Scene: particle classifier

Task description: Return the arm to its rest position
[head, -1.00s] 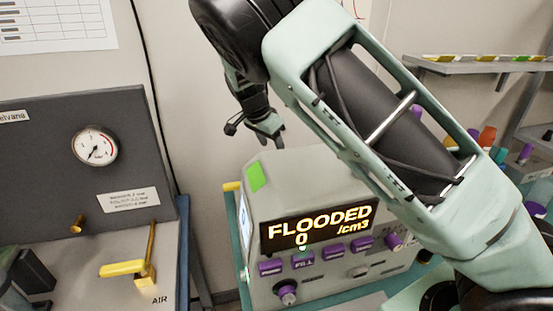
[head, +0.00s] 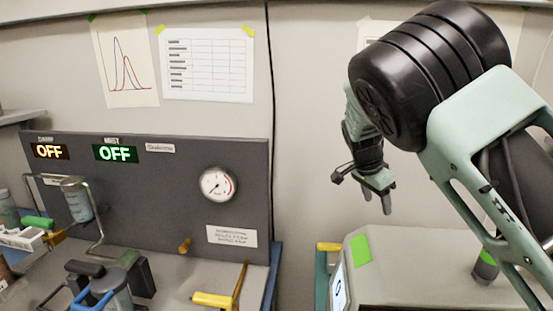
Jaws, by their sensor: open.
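My gripper (head: 377,196) hangs in the air at the end of my raised arm, right of the middle in the head view. Its fingers point down and are apart, and nothing shows between them. It is above and behind the near edge of the grey classifier box (head: 405,265) with the green sticker, apart from it. My arm's large black joint and green link fill the upper right and hide part of the wall and the box's right side.
A dark panel (head: 150,200) at left carries a gauge (head: 218,184) and two displays reading OFF. A yellow-handled valve (head: 213,299) stands before it. Bottles and a blue-handled item (head: 95,300) crowd the lower left. Wall papers (head: 207,65) hang behind.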

